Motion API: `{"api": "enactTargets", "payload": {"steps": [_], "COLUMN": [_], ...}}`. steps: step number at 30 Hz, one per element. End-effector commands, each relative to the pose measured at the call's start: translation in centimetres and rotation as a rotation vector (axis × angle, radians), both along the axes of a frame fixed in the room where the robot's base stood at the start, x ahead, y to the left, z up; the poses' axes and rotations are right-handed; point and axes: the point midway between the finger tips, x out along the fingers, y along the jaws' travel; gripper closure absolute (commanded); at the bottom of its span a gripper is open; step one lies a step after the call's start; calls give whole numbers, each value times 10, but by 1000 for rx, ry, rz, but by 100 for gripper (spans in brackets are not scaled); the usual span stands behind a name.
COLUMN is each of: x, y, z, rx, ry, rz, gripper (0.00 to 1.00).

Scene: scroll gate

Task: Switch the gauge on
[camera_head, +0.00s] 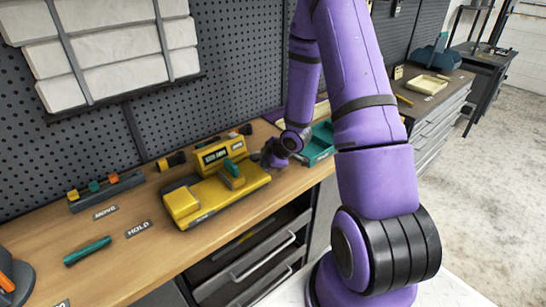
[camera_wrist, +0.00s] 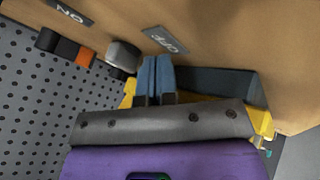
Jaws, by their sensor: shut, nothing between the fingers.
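A yellow device (camera_head: 213,190) with a raised back block stands on the bench, with a teal handle on it. I take it for the gauge, but cannot read its labels. In the wrist view, part of its yellow body (camera_wrist: 262,122) shows behind my wrist. My gripper (camera_head: 272,156) is at its right end; its blue fingers (camera_wrist: 155,66) are shut and empty. A grey knob (camera_wrist: 123,55) with a black and orange part (camera_wrist: 66,48) lies just left of the fingertips. An ON label (camera_wrist: 70,12) and an OFF label (camera_wrist: 163,40) are on the wooden surface beyond. Contact cannot be told.
A teal tray (camera_head: 318,145) stands right of my gripper, partly hidden by my arm. A small rack (camera_head: 106,191) and a loose teal rod (camera_head: 87,251) are at the left. Pegboard (camera_head: 90,140) closes the back.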

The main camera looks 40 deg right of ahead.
Motion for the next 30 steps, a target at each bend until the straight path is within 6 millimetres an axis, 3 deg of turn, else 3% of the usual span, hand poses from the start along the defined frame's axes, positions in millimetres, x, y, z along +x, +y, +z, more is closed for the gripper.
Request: {"api": "enactTargets", "payload": {"steps": [3,9,23,30], "x": [18,34,38,53], "y": [-8,-14,-16,-28], "z": [1,1,1,1], "rx": [-2,0,0,-1], "ry": [-3,-1,0,-3], "rz": [0,0,0,-4], "gripper": [100,100,100,100]}}
